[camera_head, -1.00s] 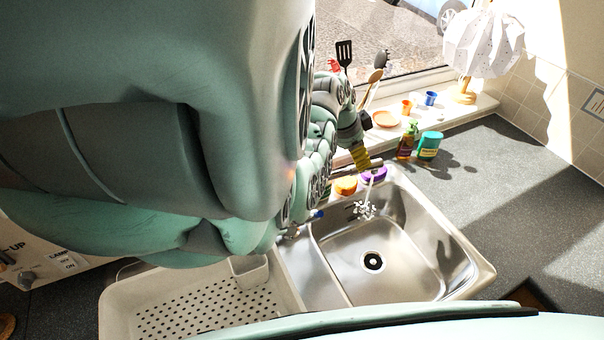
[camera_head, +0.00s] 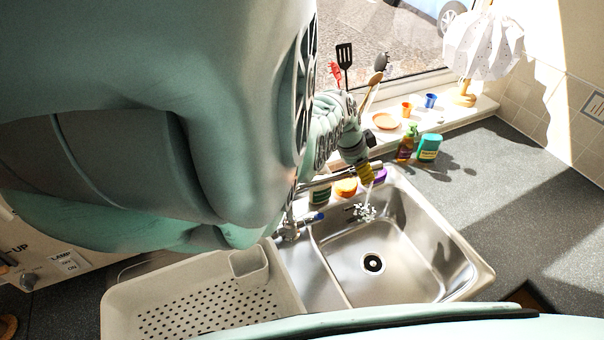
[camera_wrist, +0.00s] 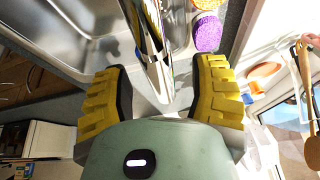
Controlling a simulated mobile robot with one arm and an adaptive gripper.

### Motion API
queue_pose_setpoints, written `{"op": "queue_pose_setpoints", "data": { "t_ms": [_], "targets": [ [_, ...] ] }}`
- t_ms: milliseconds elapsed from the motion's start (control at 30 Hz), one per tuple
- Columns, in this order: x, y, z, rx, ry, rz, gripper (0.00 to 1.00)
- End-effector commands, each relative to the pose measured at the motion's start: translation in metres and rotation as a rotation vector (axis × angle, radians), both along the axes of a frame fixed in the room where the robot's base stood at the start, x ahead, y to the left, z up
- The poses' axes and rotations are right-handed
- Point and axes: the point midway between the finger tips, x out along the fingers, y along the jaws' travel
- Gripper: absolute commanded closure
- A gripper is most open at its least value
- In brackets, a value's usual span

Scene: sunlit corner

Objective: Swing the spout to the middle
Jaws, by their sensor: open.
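The chrome spout (camera_head: 318,183) runs from the tap base (camera_head: 290,228) behind the sink, up and right to a tip over the back of the basin. What looks like a thin water stream falls from its tip, with a splash (camera_head: 363,211) below. My gripper (camera_head: 364,172) is at the spout near its tip. In the wrist view my gripper (camera_wrist: 160,88) is open, with one yellow ridged finger on each side of the spout (camera_wrist: 150,50). A gap shows beside each finger; contact lower down is hidden by the gripper body.
The steel sink (camera_head: 405,240) has a perforated drainer tray (camera_head: 205,310) to its left. An orange sponge (camera_head: 346,187) and purple sponge (camera_head: 379,174) lie behind the spout. Bottles (camera_head: 406,146) and a teal container (camera_head: 429,147) stand right. Utensils (camera_head: 345,58) rise near my arm.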

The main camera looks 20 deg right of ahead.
Motion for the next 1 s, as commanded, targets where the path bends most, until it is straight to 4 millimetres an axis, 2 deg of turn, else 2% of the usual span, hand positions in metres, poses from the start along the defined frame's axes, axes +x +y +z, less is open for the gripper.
{"op": "queue_pose_setpoints", "data": {
  "t_ms": [133, 600, 633, 1000],
  "targets": [
    [-0.0014, -0.0013, -0.006, 0.003, 0.002, 0.0, 0.41],
    [-0.0009, -0.0021, -0.0075, 0.002, 0.0, 0.002, 0.41],
    [-0.001, -0.0021, -0.0075, 0.002, 0.0, 0.002, 0.38],
    [-0.0007, -0.0018, -0.0076, 0.003, 0.0, 0.003, 0.76]
  ]
}}
